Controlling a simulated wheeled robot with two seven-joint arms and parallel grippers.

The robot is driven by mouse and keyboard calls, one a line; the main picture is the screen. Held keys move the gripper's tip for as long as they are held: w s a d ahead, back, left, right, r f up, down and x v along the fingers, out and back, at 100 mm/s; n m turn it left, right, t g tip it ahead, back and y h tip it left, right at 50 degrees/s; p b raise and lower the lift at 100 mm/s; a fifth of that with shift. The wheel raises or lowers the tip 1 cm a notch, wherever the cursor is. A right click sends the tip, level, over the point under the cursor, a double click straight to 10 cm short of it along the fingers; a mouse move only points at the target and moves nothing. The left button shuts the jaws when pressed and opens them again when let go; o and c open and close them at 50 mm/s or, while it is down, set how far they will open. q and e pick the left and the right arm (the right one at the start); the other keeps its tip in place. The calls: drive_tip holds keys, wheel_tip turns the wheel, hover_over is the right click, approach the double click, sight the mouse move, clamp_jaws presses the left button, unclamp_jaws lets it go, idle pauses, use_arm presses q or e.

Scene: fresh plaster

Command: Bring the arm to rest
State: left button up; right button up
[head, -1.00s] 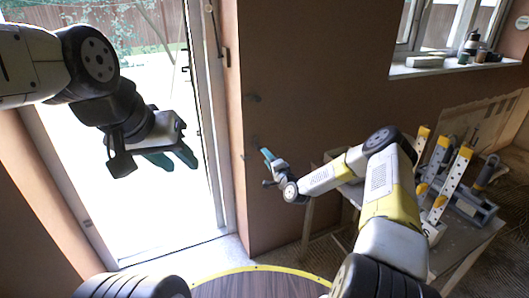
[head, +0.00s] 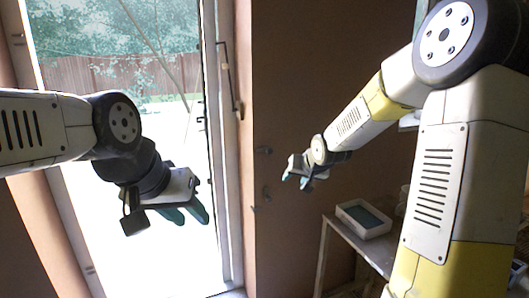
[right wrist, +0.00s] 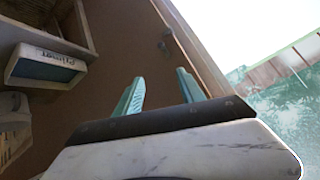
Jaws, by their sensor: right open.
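My right gripper (head: 295,183) is in the middle of the head view, in front of the brown wall. Its two teal fingers stand apart with nothing between them, as the right wrist view shows (right wrist: 160,88). My right arm is raised and bent, filling the right side of the head view. My left gripper (head: 188,214) hangs in front of the bright glass door at the left. Its teal fingers point down and to the right, apart and empty.
A white tray (head: 345,216) with a blue-green inside sits on a low table (head: 337,233), below and right of my right gripper. The tray also shows in the right wrist view (right wrist: 17,73). The glass door (head: 120,70) has a dark handle (head: 229,80). Air around both grippers is clear.

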drive_tip(key=s+d+r+g, duration=0.1)
drive_tip(key=s+r, duration=0.1)
drive_tip(key=s, duration=0.8)
drive_tip(key=s+d+r+g, duration=0.1)
drive_tip(key=s+r, duration=0.2)
drive_tip(key=s, duration=0.8)
drive_tip(key=s+d+r+n+g, duration=0.1)
drive_tip(key=s+d+r, duration=0.1)
drive_tip(key=s, duration=0.9)
drive_tip(key=shift+r+h, duration=0.3)
drive_tip(key=shift+r, duration=0.3)
